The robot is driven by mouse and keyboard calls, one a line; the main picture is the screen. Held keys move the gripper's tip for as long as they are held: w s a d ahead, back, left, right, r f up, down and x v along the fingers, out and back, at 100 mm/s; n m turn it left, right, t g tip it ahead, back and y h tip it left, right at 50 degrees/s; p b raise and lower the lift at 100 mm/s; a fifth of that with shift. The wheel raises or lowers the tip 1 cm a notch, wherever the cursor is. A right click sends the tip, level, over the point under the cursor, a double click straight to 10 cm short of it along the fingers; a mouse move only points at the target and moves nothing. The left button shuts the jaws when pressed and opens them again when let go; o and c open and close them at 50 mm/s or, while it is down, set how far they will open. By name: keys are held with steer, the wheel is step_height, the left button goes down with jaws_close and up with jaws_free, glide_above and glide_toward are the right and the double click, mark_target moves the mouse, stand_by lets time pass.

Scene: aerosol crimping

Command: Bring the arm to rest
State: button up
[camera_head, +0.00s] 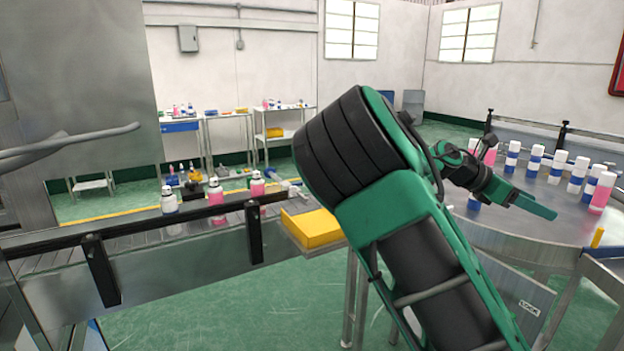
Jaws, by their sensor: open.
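My arm, green and black, rises from the bottom right of the head view and bends over toward the table on the right. My gripper (533,203) is at its far end, above the round metal table (510,228). Its green fingers point to the right, and the jaws are open. I see nothing held between them. Several white bottles with blue bands (534,160) stand upright on the table behind and to the right of the gripper. A pink bottle (602,193) stands near the right edge, apart from the fingers.
A conveyor (150,262) with a dark rail runs along the left, carrying several bottles, one of them pink (217,200). A yellow tray (316,228) sits at its end, close to my arm. Workbenches (222,118) stand at the back. Green floor is open between.

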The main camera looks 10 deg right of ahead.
steer(key=s+f+m+y, duration=0.85)
steer(key=s+f, duration=0.55)
steer(key=f, duration=0.2)
steer(key=s+a+r+m+t+y, duration=0.2)
steer(key=s+a+m+y, duration=0.3)
steer(key=s+a+m, duration=0.8)
steer(key=s+a, duration=0.2)
steer(key=a, duration=0.2)
steer(key=shift+r+m+t, duration=0.25)
steer(key=shift+m+t, duration=0.05)
steer(key=shift+m, duration=0.05)
steer(key=shift+w, duration=0.1)
steer(key=shift+w+f, duration=0.25)
steer(key=shift+w, duration=0.35)
steer(key=shift+c, duration=0.4)
